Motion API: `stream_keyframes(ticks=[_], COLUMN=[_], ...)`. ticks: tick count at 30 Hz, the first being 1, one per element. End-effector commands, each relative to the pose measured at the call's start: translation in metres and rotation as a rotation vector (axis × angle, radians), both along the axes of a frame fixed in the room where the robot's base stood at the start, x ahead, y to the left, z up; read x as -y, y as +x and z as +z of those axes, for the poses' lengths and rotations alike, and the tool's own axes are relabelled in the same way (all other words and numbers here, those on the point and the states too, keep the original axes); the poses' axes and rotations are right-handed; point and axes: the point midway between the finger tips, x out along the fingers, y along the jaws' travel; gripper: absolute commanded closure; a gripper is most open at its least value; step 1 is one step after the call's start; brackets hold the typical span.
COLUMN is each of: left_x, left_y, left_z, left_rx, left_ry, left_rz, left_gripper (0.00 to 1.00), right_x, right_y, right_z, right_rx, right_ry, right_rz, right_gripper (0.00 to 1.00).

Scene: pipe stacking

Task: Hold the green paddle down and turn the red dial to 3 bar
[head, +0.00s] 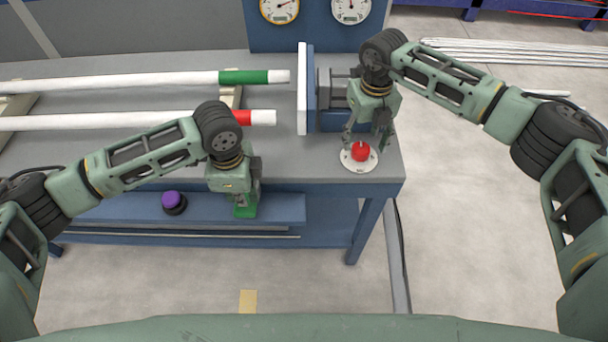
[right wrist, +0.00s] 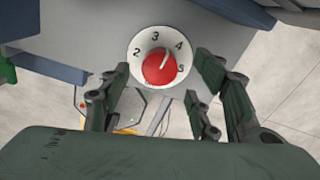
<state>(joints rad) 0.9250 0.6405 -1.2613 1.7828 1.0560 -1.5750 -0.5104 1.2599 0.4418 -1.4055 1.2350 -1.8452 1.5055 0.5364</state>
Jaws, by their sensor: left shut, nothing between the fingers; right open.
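The red dial (head: 361,151) sits on a white round plate at the bench's front right corner. In the right wrist view the red dial (right wrist: 160,68) has numbers around it, and its white mark points between 3 and 4. My right gripper (head: 366,138) is over the dial, open, with its fingers to either side; whether they touch it cannot be told. The green paddle (head: 245,211) is at the bench's front edge. My left gripper (head: 244,203) is shut and empty, directly over the paddle, partly hiding it; contact and how far the paddle is down cannot be told.
A purple button (head: 172,199) is on the blue front ledge. Two white pipes, one with a green band (head: 243,77) and one with a red band (head: 263,117), lie on the bench. Two gauges (head: 280,8) (head: 350,8) are on the back panel. A white plate (head: 302,88) stands behind the dial.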

Motion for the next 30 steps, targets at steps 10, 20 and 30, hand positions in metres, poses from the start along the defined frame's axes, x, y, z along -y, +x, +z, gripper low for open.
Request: stream_keyframes(ticks=[10, 20, 30], left_x=[0.0000, 0.0000, 0.0000], left_y=[0.0000, 0.0000, 0.0000], left_z=[0.0000, 0.0000, 0.0000], left_rx=[0.000, 0.000, 0.000], left_ry=[0.000, 0.000, 0.000], left_rz=[0.000, 0.000, 0.000], left_gripper=[1.00, 1.00, 1.00], right_x=[-0.0002, -0.0004, -0.0002], right_y=[-0.0005, 0.0000, 0.0000], right_z=[-0.0003, 0.0000, 0.0000], right_rx=[-0.001, 0.000, 0.000], right_ry=[0.000, 0.001, 0.000], right_rz=[-0.346, -0.661, -0.745], right_gripper=[0.44, 0.44, 0.44])
